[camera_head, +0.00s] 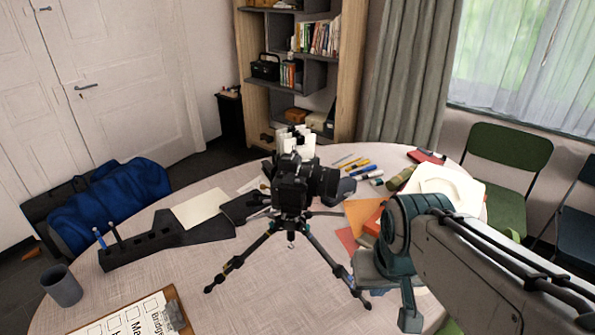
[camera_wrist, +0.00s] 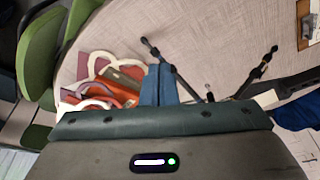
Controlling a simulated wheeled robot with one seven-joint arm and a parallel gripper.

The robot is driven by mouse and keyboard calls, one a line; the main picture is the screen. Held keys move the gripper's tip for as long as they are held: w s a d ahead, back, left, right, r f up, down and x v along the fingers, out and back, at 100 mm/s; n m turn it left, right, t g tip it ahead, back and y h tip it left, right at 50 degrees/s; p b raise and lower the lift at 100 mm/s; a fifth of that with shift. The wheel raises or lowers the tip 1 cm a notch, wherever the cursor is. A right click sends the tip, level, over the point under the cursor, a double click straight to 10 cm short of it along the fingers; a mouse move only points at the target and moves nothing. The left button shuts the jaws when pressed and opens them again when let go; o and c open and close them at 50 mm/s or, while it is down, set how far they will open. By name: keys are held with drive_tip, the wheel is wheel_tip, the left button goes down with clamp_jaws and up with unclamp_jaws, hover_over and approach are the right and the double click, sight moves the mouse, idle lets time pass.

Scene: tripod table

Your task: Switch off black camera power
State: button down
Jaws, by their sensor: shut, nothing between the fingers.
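The black camera (camera_head: 300,187) stands upright on a black tripod (camera_head: 325,252) on the round table, with its lens toward the right. Its power switch is too small to make out. My gripper (camera_wrist: 160,72) is shut and empty; its blue-grey fingers touch each other in the wrist view. In the head view my wrist and hand are right of the camera, apart from it, by the right tripod leg. The tripod legs (camera_wrist: 178,80) also show in the wrist view, right of the fingers. The camera body does not show clearly there.
Green chairs (camera_head: 508,148) stand right; a blue bag (camera_head: 110,203) lies left.

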drive_tip(key=w+a+r+n+t+h+b, duration=0.1)
drive_tip(key=w+a+r+n+t+b, duration=0.1)
drive_tip(key=w+a+r+n+b, duration=0.45)
drive_tip(key=t+b, duration=0.1)
drive_tip(key=t, duration=0.1)
approach(301, 191)
drive_tip(key=s+a+r, duration=0.3)
drive_tip(key=s+a, duration=0.1)
drive_tip(key=s, duration=0.1)
drive_tip(key=shift+w+a+f+h, duration=0.1)
drive_tip(key=shift+w+h, duration=0.05)
drive_tip(key=shift+h, duration=0.15)
drive_tip(key=w+d+f, duration=0.1)
drive_tip(key=w+f, duration=0.1)
drive_tip(key=w+d+f, duration=0.1)
drive_tip(key=w+f, duration=0.2)
drive_tip(key=w+d+f, duration=0.1)
drive_tip(key=w+f, duration=0.1)
drive_tip(key=f, duration=0.1)
drive_tip(key=shift+w+d, duration=0.75)
